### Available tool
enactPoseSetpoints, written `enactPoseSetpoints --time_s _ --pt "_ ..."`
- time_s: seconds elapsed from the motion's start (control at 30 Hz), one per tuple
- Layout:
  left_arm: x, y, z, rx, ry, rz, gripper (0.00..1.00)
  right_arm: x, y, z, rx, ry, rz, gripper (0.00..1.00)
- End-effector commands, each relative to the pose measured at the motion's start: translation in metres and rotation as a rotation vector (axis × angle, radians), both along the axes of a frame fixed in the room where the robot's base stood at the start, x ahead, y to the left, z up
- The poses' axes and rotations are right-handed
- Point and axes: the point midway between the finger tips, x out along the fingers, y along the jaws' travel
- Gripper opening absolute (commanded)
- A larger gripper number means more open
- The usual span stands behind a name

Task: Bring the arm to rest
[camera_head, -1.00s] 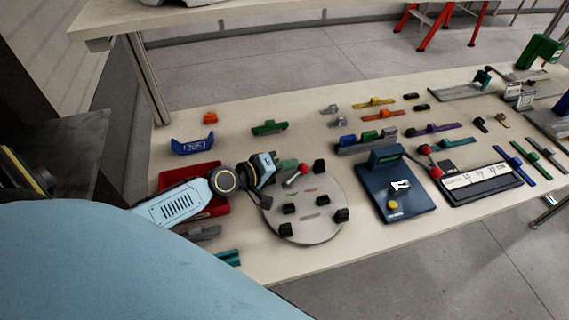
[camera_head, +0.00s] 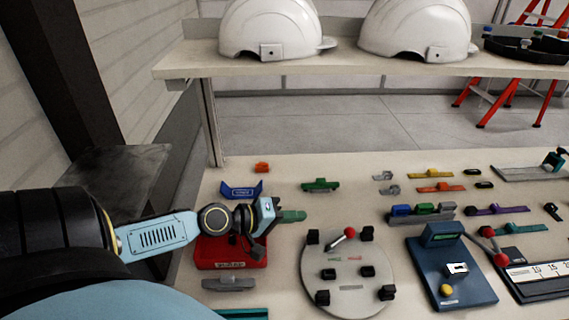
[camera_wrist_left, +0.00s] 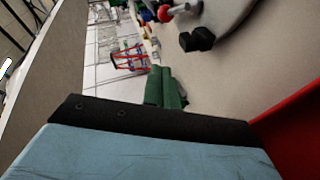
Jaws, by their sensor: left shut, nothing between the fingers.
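My left arm comes in from the left in the head view, and my left gripper (camera_head: 292,216) is over the table between the red tray and the round grey plate. Its green fingers are together and point right, with nothing between them. In the left wrist view the green fingertips (camera_wrist_left: 166,88) are side by side and empty. They appear clear of the objects around them. My right gripper is not in view.
A red tray (camera_head: 207,259) lies under my left wrist. A round plate (camera_head: 350,297) with black blocks and a blue scale (camera_head: 470,285) stand to the right. A blue holder (camera_head: 241,191) lies behind. White helmets (camera_head: 268,28) sit on the back shelf.

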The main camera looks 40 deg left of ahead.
Motion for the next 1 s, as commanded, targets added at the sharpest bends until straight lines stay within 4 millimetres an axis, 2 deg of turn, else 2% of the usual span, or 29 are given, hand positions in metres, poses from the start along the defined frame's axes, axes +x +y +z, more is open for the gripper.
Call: enactPoseSetpoints --time_s 0.23,0.37,0.67,0.77,1.0 --pt "-0.017 0.010 0.005 0.001 0.000 0.001 0.00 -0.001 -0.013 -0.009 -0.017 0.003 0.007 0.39" --pt "-0.020 0.012 0.007 0.000 0.001 0.000 0.00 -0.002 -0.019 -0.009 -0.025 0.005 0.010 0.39" --pt "-0.020 0.012 0.014 0.001 -0.001 0.001 0.00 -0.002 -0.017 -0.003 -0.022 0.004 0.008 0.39" --pt "-0.020 0.012 0.031 0.001 -0.001 0.001 0.00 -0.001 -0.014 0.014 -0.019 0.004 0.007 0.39" --pt "-0.020 0.012 0.102 0.001 -0.001 0.001 0.00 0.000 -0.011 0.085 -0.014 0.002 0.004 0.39"
